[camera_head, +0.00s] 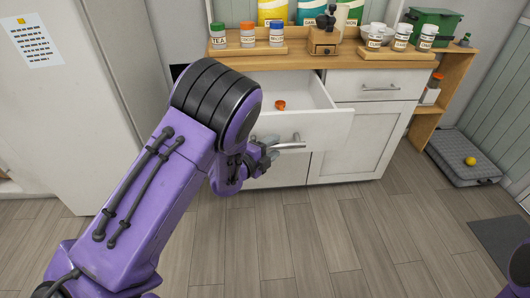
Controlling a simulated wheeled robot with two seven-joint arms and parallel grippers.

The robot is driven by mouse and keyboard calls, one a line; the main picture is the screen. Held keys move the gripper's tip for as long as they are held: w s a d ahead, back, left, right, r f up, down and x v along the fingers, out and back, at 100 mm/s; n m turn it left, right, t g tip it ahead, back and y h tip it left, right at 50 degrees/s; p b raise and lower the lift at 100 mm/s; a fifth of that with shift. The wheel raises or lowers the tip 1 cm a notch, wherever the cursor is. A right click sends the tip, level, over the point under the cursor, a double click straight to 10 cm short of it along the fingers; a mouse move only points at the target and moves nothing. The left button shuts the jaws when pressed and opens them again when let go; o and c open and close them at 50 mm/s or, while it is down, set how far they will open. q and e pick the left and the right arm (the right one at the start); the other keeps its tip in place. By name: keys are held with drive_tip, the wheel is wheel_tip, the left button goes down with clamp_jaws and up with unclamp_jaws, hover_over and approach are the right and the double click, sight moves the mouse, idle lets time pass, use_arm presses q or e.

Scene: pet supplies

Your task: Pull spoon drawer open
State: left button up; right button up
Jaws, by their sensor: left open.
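The white drawer (325,128) under the wooden counter stands pulled out, with its inside showing. A small orange item (280,105) lies in it; I cannot tell whether it is a spoon. The drawer's metal handle (291,146) is on its front. My left gripper (268,152) is open at the left end of this handle. Whether its fingers touch the handle is unclear. My left forearm hides the left part of the drawer and cabinet. My right gripper is out of view.
A closed drawer (380,88) is to the right, above a cabinet door (350,150). Jars, bags and a grinder (323,42) stand on the counter (290,61). A grey pet bed (462,158) with a yellow ball (470,161) lies at right. The wooden floor (330,235) in front is clear.

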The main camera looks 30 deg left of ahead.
use_arm(q)
drive_tip(key=b+v, duration=0.1)
drive_tip(key=v, duration=0.8)
drive_tip(key=shift+a, duration=0.1)
drive_tip(key=s+a+f+n+g+y+p, duration=0.1)
drive_tip(key=s+a+f+n+g+y, duration=0.2)
drive_tip(key=f+n, duration=0.45)
drive_tip(key=s+a+f+n+g+y+p, duration=0.1)
drive_tip(key=s+f+n+g+y, duration=0.15)
drive_tip(key=s+f+n, duration=0.6)
drive_tip(key=s+d+f+n+g+p, duration=0.1)
drive_tip(key=s+f+n+g, duration=0.1)
drive_tip(key=s, duration=0.4)
drive_tip(key=s+d+f+n+g+y+p, duration=0.1)
drive_tip(key=s+f+n+g, duration=0.1)
drive_tip(key=s, duration=0.4)
drive_tip(key=s+d+f+n+g+p, duration=0.1)
drive_tip(key=s+f+n+g, duration=0.2)
drive_tip(key=s+n, duration=0.2)
drive_tip(key=shift+s+n, duration=0.3)
drive_tip(key=shift+s, duration=0.25)
